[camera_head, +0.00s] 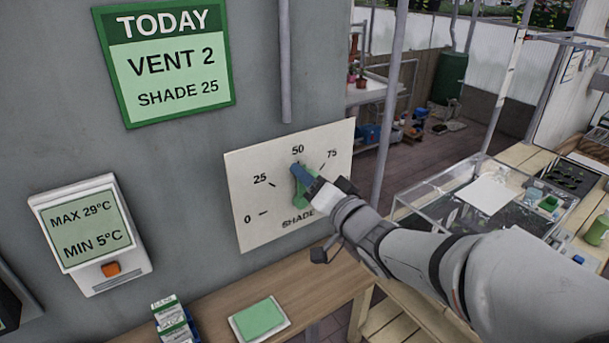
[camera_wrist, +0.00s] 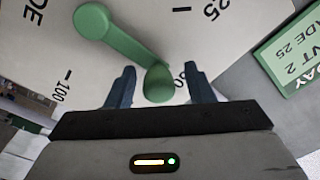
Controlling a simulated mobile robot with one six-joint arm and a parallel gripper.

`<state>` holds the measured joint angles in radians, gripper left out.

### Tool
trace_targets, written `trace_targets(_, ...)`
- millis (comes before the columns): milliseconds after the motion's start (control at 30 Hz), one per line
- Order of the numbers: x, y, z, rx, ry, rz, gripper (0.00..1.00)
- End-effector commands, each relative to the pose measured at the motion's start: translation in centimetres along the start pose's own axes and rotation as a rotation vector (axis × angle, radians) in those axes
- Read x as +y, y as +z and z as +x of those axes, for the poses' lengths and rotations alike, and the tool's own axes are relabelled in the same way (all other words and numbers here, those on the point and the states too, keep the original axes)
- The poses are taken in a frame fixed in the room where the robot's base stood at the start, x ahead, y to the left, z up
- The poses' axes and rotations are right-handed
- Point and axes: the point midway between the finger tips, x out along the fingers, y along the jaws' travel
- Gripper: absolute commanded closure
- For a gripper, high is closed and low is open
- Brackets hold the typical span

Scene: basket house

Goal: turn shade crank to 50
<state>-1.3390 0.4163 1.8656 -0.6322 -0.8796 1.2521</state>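The white shade dial plate (camera_head: 262,215) is on the grey wall, with 0, 25, 50 and 75 readable in the head view; 100 shows in the wrist view. The green crank (camera_head: 299,190) is on the plate, partly hidden by my gripper (camera_head: 303,171). In the wrist view, the crank arm (camera_wrist: 126,46) runs to a rounded knob (camera_wrist: 158,84) that partly covers the 50 label, so the crank points at about 50. My gripper (camera_wrist: 161,88) is open, its two blue fingers on either side of the knob with visible gaps.
A green-framed sign (camera_head: 168,58) reads TODAY, VENT 2, SHADE 25. A thermometer box (camera_head: 90,236) with an orange button hangs left of the dial. A wooden shelf (camera_head: 225,312) below holds a green pad (camera_head: 259,319) and seed packets (camera_head: 172,322). A grey pole (camera_head: 390,105) stands right.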

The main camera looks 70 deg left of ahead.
Motion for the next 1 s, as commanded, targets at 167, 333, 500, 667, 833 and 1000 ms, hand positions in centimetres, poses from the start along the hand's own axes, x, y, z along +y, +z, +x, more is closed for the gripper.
trace_targets(167, -0.2, 0.1, 0.2, -0.002, -0.004, 0.0, 0.5)
trace_targets(333, -0.2, 0.3, -0.5, -0.003, -0.004, 0.0, 0.5)
trace_targets(500, -0.2, 0.4, -3.2, -0.001, -0.003, -0.001, 0.5)
trace_targets(667, -0.3, 0.4, -5.8, 0.0, -0.004, -0.001, 0.5)
trace_targets(833, -0.3, 0.4, -7.3, -0.002, -0.003, -0.001, 0.5)
trace_targets(1000, -0.4, 0.4, -7.6, -0.003, -0.003, 0.0, 0.5)
